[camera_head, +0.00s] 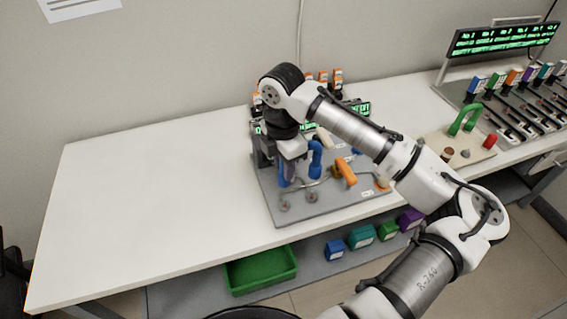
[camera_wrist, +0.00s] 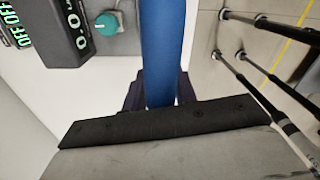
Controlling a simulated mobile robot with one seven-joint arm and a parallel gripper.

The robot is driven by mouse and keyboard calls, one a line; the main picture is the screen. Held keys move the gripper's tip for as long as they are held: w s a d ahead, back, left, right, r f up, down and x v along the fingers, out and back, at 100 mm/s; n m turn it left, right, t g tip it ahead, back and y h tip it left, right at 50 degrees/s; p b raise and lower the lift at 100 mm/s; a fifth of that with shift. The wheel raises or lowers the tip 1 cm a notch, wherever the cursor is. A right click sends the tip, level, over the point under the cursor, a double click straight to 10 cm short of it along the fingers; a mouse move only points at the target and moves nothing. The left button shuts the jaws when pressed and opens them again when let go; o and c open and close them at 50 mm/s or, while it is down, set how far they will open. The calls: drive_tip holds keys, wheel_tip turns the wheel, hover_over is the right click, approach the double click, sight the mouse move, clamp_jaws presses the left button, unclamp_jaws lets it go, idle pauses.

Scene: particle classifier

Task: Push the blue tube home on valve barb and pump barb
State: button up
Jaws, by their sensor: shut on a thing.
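The blue tube (camera_head: 315,160) stands over the grey plate under my wrist in the head view. In the wrist view the blue tube (camera_wrist: 163,45) runs straight from the top edge down between the dark fingers. My gripper (camera_wrist: 160,92) is shut on it, with one finger on each side. In the head view my gripper (camera_head: 287,172) points down at the left part of the plate. The tube's ends, the valve barb and the pump barb cannot be made out, so I cannot tell how far the tube sits on either.
The grey plate (camera_head: 300,216) also carries an orange part (camera_head: 345,170). A teal knob (camera_wrist: 107,23) and a dark display box (camera_wrist: 60,35) are close by in the wrist view. A green arched tube (camera_head: 465,118) stands on a beige board to the right. The left tabletop (camera_head: 150,200) is clear.

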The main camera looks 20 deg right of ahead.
sight(284, 181)
idle(0.3)
drive_tip(key=shift+f+b, duration=1.85)
drive_tip(key=shift+f, duration=1.1)
drive_tip(key=shift+f+b, duration=0.9)
drive_tip(key=shift+f, duration=0.7)
drive_tip(key=shift+f, duration=0.2)
drive_tip(key=o, duration=1.1)
drive_tip(key=shift+r, duration=0.1)
wheel_tip(284, 181, up, 14)
drive_tip(key=shift+a+f+b, duration=0.1)
drive_tip(key=shift+a+b, duration=0.05)
drive_tip(key=shift+b, duration=0.45)
